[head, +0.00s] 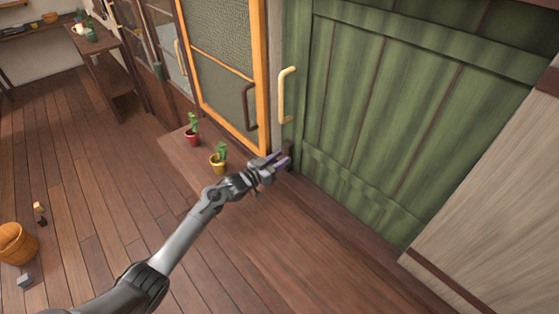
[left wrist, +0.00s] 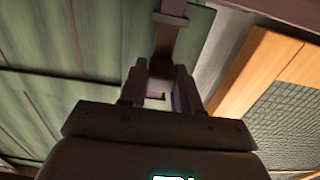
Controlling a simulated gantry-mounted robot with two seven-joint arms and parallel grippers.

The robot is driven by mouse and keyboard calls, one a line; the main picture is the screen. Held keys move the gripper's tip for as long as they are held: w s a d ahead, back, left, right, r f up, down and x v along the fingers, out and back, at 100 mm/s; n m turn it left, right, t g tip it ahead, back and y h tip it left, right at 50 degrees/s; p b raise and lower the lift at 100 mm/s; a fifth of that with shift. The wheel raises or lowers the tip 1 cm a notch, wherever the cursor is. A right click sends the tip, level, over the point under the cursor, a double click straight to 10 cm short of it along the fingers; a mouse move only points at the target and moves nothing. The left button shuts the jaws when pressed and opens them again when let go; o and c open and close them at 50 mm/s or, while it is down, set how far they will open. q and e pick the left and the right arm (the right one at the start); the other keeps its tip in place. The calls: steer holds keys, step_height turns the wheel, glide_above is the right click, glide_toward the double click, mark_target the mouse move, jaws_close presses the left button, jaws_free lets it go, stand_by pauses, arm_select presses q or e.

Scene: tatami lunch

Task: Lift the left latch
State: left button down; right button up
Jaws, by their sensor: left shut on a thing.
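My left gripper (head: 279,162) is at the lower left edge of the green door (head: 385,105). In the left wrist view its two fingers (left wrist: 160,85) are closed on the lower end of a dark brown bar, the left latch (left wrist: 168,42). The latch runs up the door's edge and passes through a small bracket (left wrist: 171,18). In the head view, a short dark piece of the latch (head: 289,148) shows just above the fingers, and the rest is hard to make out. My right gripper is not in view.
A pale handle (head: 286,95) stands out from the green door's left edge above my gripper. An orange-framed screen door (head: 228,70) is to its left. Two potted plants, red (head: 193,135) and yellow (head: 219,163), stand close to my left arm. A basket (head: 17,243) sits far left.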

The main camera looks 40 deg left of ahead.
arm_select(q)
step_height(320, 180, up, 3)
steer(key=shift+f+p, duration=0.1)
steer(key=shift+p, duration=0.75)
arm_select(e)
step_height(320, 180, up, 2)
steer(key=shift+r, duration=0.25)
arm_select(q)
steer(key=c, duration=0.9)
jaws_free()
steer(key=shift+s, duration=0.15)
